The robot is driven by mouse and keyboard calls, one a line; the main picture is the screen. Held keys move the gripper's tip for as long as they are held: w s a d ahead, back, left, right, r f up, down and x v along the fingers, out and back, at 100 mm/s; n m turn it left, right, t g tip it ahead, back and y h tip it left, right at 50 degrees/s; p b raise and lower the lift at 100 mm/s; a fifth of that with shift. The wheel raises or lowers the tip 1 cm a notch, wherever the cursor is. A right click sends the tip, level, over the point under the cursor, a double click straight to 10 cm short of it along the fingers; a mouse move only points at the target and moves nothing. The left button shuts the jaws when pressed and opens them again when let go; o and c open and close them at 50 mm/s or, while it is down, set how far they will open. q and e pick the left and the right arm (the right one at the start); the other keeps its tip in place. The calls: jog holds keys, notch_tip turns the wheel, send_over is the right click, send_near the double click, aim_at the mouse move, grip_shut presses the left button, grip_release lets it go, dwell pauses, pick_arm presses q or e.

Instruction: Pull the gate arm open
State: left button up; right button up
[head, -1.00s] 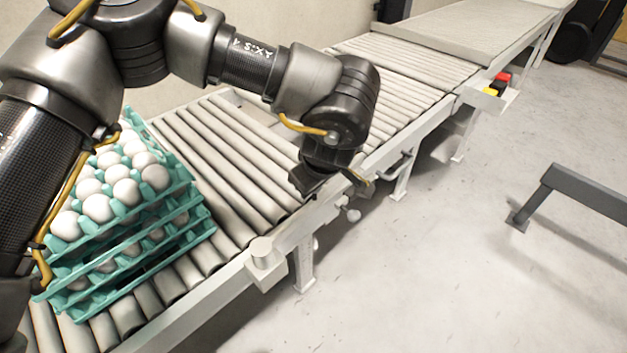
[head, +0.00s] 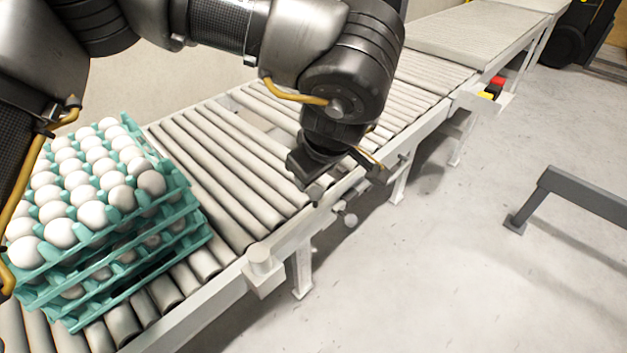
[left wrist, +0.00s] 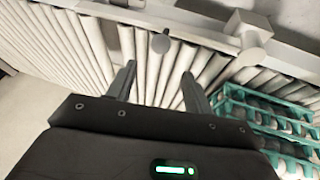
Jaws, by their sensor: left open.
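My left gripper (head: 318,190) is over the near rail of the roller conveyor, pointing down. In the left wrist view its two fingers (left wrist: 156,78) are apart with nothing held between them. A grey round-headed pin (left wrist: 160,42) shows just beyond the fingertips, in line with the gap between them. It may be part of the gate arm, but I cannot tell. A pale block with a round post (head: 262,262) sits on the near rail; it also shows in the left wrist view (left wrist: 248,34). My wrist hides part of the rail in the head view.
Stacked teal trays (head: 190,225) hold white eggs at left on the rollers (head: 225,165). A small knob (head: 350,220) sticks out below the rail. A red and yellow button box (head: 493,88) is farther along. A grey floor barrier (head: 580,190) stands right, with open floor around it.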

pick_arm(q)
jog(key=v, duration=0.2)
jog(key=shift+s+r, duration=0.15)
jog(key=shift+r, duration=0.2)
pick_arm(e)
jog(key=shift+s, duration=0.1)
jog(key=shift+s, duration=0.2)
